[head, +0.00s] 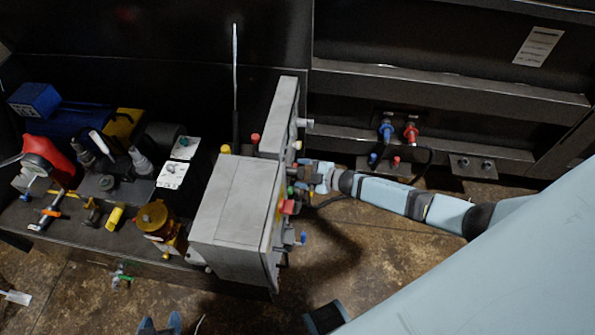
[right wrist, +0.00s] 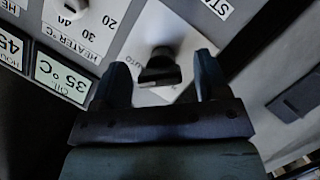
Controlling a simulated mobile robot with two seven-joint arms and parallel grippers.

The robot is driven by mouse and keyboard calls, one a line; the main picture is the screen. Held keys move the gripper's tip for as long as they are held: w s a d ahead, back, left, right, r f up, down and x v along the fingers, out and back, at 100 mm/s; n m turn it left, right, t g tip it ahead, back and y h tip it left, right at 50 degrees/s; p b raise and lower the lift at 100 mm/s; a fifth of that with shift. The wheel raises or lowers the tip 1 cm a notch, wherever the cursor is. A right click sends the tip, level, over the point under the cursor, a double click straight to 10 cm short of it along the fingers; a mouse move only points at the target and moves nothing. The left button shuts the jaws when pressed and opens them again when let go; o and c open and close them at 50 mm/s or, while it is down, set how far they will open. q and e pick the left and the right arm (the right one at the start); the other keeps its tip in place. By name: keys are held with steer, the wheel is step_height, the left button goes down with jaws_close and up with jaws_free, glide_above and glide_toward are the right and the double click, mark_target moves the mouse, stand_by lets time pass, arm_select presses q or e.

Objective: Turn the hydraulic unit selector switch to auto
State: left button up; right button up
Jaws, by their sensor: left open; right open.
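The selector switch (right wrist: 160,68) is a black knob on a pale plate in the right wrist view. A partly hidden label ending in "UTO" is beside it, to the left. My right gripper (right wrist: 162,78) is open, with one finger on each side of the knob and a visible gap to each. In the head view my right gripper (head: 308,176) is at the panel side of the grey control box (head: 228,205), where the switch itself is too small to make out. My left gripper (head: 160,325) is open and empty at the bottom edge of the head view, with only its fingertips showing.
A heater dial (right wrist: 68,10) and an oil temperature display (right wrist: 62,75) are left of the switch. Coloured buttons and knobs (head: 288,207) stick out close to my right gripper. Blue and red hose couplings (head: 410,133) are on the dark wall. Brown floor (head: 400,260) lies open below the arm.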

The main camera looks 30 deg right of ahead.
steer(key=v, duration=1.1)
steer(key=shift+s, duration=0.25)
steer(key=shift+d+r, duration=0.1)
steer(key=s+a+r+m+t+h+p, duration=0.1)
steer(key=s+a+r+m+h+p, duration=0.2)
steer(key=a, duration=0.4)
steer(key=s+a+r+m+p, duration=0.4)
steer(key=s+a+r, duration=0.1)
steer(key=a, duration=0.1)
steer(key=s+a+r+m+g+h+p, duration=0.1)
steer(key=s+a+r+m+p, duration=0.3)
steer(key=s+r, duration=0.5)
steer(key=m+h, duration=0.1)
steer(key=m, duration=0.1)
steer(key=shift+s+a+r+m+g+h+p, duration=0.15)
steer(key=shift+s+r+m+g+h+p, duration=0.15)
steer(key=shift+s+g+h, duration=0.1)
